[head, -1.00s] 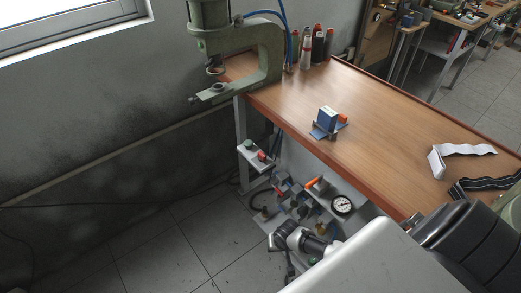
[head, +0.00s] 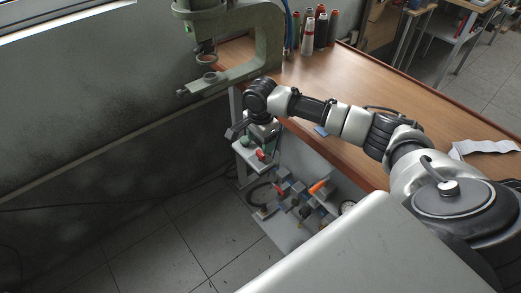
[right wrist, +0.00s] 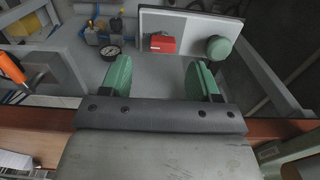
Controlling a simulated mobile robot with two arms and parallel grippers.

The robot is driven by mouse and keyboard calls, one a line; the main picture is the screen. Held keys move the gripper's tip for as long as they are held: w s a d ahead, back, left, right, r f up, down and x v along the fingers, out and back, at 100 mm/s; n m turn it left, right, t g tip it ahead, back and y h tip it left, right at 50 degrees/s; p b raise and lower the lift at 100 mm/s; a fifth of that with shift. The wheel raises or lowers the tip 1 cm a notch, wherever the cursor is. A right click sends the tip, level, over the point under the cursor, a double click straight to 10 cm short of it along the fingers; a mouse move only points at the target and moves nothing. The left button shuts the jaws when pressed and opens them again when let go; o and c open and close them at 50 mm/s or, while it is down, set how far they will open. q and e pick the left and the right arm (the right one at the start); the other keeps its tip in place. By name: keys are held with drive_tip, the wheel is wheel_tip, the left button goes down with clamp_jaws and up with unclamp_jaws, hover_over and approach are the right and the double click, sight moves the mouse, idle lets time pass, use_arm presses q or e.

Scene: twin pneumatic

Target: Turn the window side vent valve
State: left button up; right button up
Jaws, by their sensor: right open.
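A small white panel (head: 246,158) hangs below the window-side end of the table. It carries a red valve part (head: 260,155) and a green knob (head: 247,142). In the right wrist view the panel (right wrist: 180,24) shows the red part (right wrist: 162,43) and the round green knob (right wrist: 218,47) close ahead; I cannot tell which is the vent valve. My right gripper (head: 238,130) is just above the panel. Its green fingers (right wrist: 159,76) are spread apart and empty, with the red part and knob beyond them. My left gripper is not in view.
The wooden table (head: 440,110) lies under my right arm. A green press (head: 245,50) stands at its window end. Below are a gauge (right wrist: 110,51), an orange-handled tool (head: 318,187) and several fittings on a grey board (head: 282,232). Floor at left is clear.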

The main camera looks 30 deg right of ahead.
sight(261, 156)
drive_tip(key=f, duration=0.5)
drive_tip(key=shift+w+d, duration=0.2)
drive_tip(key=shift+w, duration=0.1)
drive_tip(key=shift+s+f, duration=0.1)
drive_tip(key=shift+f, duration=0.25)
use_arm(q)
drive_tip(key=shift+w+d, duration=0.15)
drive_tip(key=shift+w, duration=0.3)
use_arm(e)
drive_tip(key=shift+a, duration=0.1)
drive_tip(key=c, duration=0.9)
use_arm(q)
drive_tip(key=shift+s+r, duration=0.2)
use_arm(e)
drive_tip(key=shift+c, duration=0.2)
